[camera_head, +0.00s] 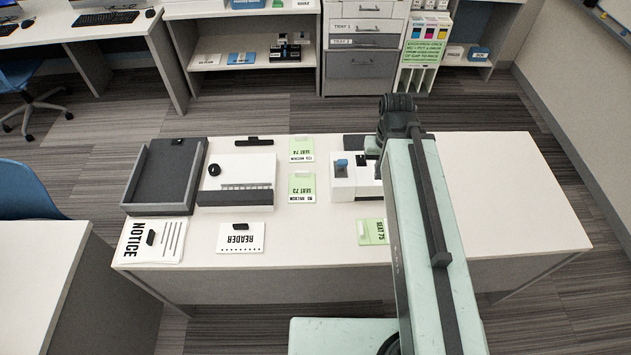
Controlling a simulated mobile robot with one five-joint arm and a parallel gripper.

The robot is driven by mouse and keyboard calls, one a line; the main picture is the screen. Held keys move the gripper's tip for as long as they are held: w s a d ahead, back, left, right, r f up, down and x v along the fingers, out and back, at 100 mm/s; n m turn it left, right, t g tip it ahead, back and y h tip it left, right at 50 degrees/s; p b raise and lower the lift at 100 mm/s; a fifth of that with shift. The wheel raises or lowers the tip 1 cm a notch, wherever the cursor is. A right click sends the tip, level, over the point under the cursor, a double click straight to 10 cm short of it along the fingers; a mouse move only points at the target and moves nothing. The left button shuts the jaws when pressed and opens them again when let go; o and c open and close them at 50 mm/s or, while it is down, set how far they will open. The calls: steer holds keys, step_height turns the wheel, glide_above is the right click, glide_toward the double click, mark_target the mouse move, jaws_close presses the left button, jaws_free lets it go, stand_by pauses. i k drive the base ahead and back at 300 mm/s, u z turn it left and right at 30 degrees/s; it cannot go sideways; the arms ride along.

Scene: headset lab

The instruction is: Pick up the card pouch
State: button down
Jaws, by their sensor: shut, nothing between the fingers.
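No item in view is clearly marked as the card pouch. Flat green-and-white cards lie on the white table: the SEAT 74 card (301,149), the SEAT 73 card (302,188) below it, and the SEAT 75 card (371,232) nearer the front edge beside my arm. I cannot tell whether any of these is the pouch. My pale green arm reaches over the table from the front, with its dark joint near the far edge. My gripper does not show; the arm hides that part of the table.
A dark tray (132,181), a white box with a grey front (235,199), and a white holder with a blue piece (343,186) stand on the table. The table's right side (500,190) is clear.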

mark_target(302, 184)
steer(key=z, duration=0.6)
steer(key=k, duration=1.65)
steer(key=u, duration=2)
steer(key=i, duration=1.5)
steer(key=z, duration=0.1)
